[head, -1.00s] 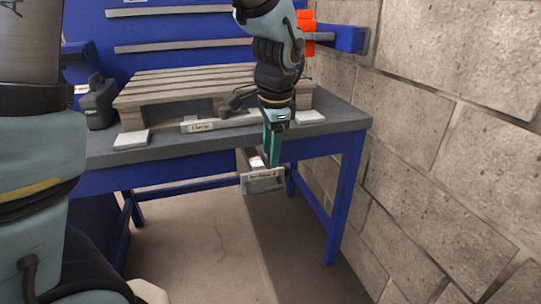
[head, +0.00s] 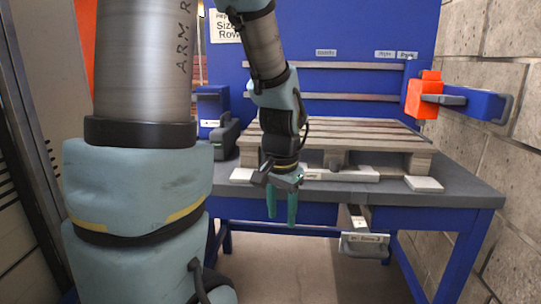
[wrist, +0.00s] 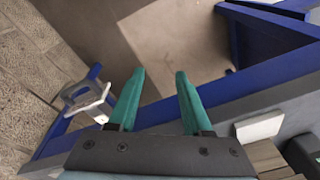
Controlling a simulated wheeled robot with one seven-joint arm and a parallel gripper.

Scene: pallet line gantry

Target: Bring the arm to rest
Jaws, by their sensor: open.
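My arm hangs down from the top of the head view, in front of the wooden pallet.
A wooden pallet (head: 370,132) lies on the grey-topped blue workbench (head: 465,192). An orange and blue fixture (head: 424,98) is at right, near a block wall (head: 512,165). A dark case (head: 225,137) stands left.

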